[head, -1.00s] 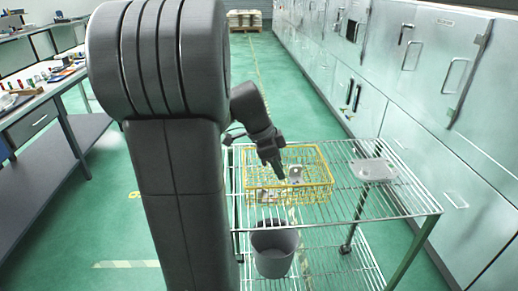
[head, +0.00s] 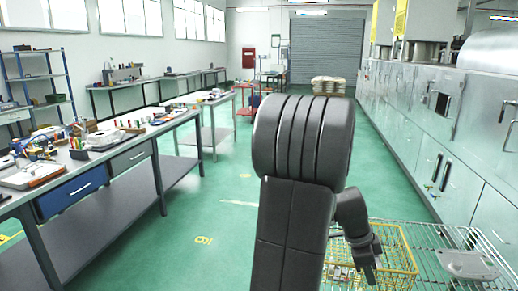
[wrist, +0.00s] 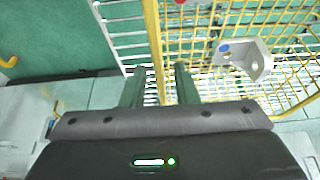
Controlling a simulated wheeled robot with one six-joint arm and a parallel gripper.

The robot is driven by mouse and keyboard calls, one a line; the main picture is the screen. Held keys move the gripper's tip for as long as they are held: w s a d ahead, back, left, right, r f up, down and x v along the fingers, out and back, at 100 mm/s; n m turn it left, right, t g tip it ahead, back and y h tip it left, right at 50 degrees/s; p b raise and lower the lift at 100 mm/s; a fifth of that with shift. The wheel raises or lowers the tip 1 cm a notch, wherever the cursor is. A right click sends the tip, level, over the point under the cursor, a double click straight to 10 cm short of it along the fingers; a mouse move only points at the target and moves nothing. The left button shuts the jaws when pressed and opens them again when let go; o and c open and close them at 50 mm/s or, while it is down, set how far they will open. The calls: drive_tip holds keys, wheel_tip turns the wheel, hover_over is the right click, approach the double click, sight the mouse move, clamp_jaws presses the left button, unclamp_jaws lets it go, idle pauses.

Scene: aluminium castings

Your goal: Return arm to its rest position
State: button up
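My gripper (head: 368,272) hangs at the end of my bent arm by the yellow wire basket (head: 411,262) in the head view. In the wrist view its two fingers (wrist: 159,88) are apart with nothing held between them. The yellow rim of the basket (wrist: 153,40) runs past between the fingers, beyond them. A pale grey angled casting (wrist: 245,58) with a blue dot lies inside the basket, right of the fingers and apart from them. In the head view my arm and gripper hide part of the basket.
The basket stands on a wire rack (head: 440,240). Another flat casting (head: 468,265) lies on the rack at right. Metal cabinets (head: 470,150) line the right side. A workbench (head: 110,155) with tools stands left. Green floor between is clear.

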drive_tip(key=shift+r, duration=0.25)
